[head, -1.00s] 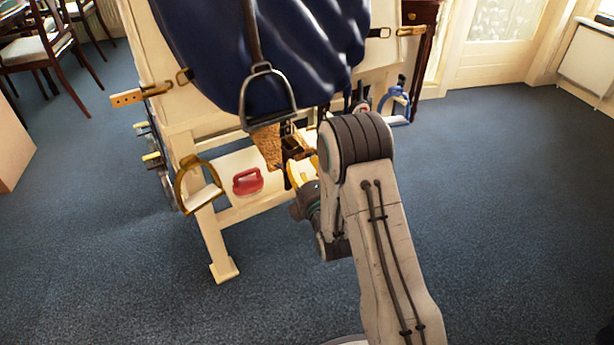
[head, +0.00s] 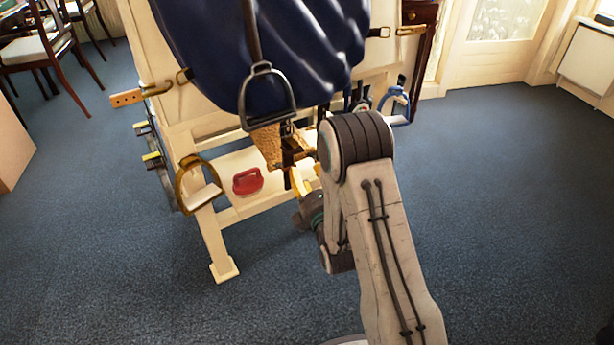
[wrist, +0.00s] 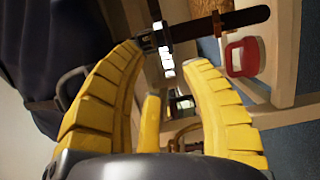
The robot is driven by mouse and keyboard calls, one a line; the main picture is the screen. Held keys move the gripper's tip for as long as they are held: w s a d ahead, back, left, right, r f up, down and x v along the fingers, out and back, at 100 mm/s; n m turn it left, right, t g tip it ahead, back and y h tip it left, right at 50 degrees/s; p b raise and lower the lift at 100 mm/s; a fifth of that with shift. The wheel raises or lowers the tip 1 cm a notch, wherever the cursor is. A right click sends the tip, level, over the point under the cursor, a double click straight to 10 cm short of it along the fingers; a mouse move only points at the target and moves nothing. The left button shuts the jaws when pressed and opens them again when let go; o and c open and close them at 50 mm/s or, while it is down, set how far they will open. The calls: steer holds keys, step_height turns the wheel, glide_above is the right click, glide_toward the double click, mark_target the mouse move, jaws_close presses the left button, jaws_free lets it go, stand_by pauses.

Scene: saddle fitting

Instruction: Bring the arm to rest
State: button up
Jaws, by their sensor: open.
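In the head view my gripper (head: 298,182) is partly hidden behind my own arm, in front of the wooden stand's lower shelf. A dark strap with a metal buckle (wrist: 157,38) lies beyond the fingertips in the wrist view. A dark stirrup (head: 268,95) hangs on a strap over the navy saddle pad (head: 215,45), above and left of my gripper.
The cream wooden stand (head: 213,240) carries a red brush-like object (head: 247,181) on its shelf. Blue carpet (head: 520,200) is clear at the right.

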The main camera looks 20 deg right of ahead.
stand_by(0.3)
steer(key=s+r+m+g+p, duration=0.3)
steer(key=r+m+p, duration=0.1)
steer(key=r+p, duration=0.8)
steer(key=s+r+m+g+p, duration=0.35)
steer(key=r+p, duration=0.55)
steer(key=r, duration=0.5)
steer(key=s+r+m+g+p, duration=0.8)
steer(key=s+r+m+p, duration=0.2)
steer(key=s+r+p, duration=1)
steer(key=shift+s+r+p, duration=0.3)
steer(key=shift+s+r, duration=1.35)
steer(key=shift+s, duration=1.65)
steer(key=shift+o, duration=0.2)
steer(key=shift+m, duration=0.25)
